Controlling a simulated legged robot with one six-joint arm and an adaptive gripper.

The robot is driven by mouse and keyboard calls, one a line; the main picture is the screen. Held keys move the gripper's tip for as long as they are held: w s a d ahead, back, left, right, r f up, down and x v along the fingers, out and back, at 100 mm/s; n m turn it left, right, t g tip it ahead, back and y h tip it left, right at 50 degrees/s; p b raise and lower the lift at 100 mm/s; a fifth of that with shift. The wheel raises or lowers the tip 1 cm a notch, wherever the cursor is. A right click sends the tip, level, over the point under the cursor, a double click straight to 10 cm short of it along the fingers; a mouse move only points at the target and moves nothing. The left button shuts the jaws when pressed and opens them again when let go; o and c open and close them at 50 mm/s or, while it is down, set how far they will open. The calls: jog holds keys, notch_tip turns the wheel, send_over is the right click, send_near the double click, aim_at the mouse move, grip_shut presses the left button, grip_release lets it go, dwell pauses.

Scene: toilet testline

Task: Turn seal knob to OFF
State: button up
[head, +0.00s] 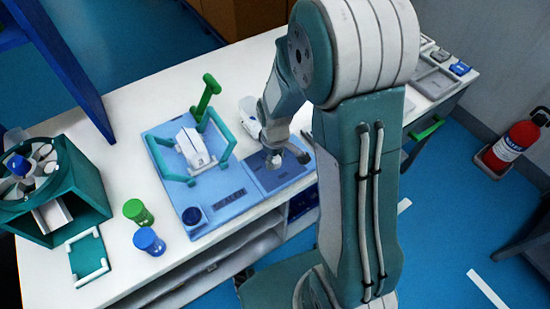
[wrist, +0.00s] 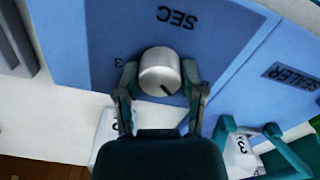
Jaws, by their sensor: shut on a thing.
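The seal knob (wrist: 160,72) is a round silver-grey knob with a dark pointer line on its face. It sits on a blue panel (wrist: 100,40) with the printed word SEC and a digit 3, upside down in the wrist view. In the wrist view the dark pointer line is toward the knob's lower right. My gripper (wrist: 160,82) is shut on the knob, one finger on each side. In the head view my gripper (head: 274,160) is over the panel, and the knob is mostly hidden by it. No OFF mark is readable.
Left of the panel is the blue sealer base (head: 225,195) with a teal frame, a green lever (head: 206,95) and a white pack (head: 192,148). A green-capped jar (head: 138,213) and a blue-capped jar (head: 149,241) stand further left. A teal fan box (head: 60,205) is at far left.

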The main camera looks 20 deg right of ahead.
jog(key=n, duration=0.4)
jog(key=shift+w+n, duration=0.2)
jog(key=shift+n, duration=0.2)
dwell(0.4)
jog(key=o, duration=1.1)
jog(key=shift+o, duration=0.2)
jog(key=shift+a, duration=0.1)
notch_tip(320, 180, up, 12)
